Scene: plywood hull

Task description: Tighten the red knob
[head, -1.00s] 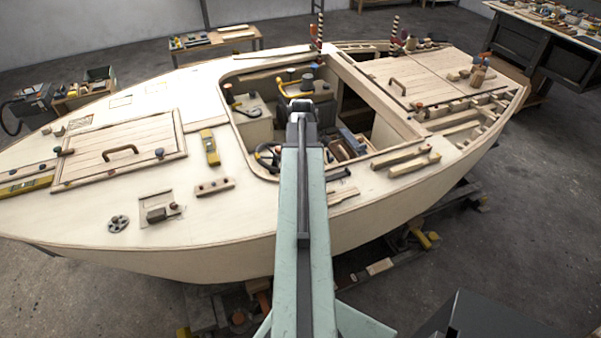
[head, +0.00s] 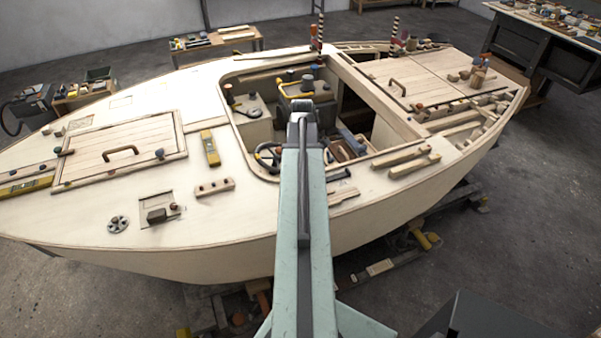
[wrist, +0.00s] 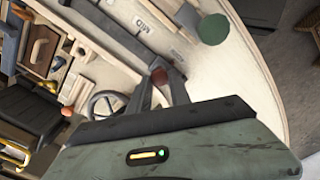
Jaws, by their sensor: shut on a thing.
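In the wrist view a dark red knob (wrist: 170,77) sits between the fingertips of my gripper (wrist: 166,82). The gripper is shut on the knob; the fingers cover part of its sides. Beneath and beyond it lies a pale wooden surface. In the head view my arm reaches forward over the near side of the boat, and my gripper (head: 299,122) shows end-on at the cockpit opening. The arm hides the red knob in that view.
A dark handwheel (wrist: 103,104) lies left of the fingers in the wrist view. A green round thing (wrist: 213,29) stands beyond. In the head view a yellow level (head: 210,149) and a knobbed wooden strip (head: 215,187) lie on the deck left of my arm.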

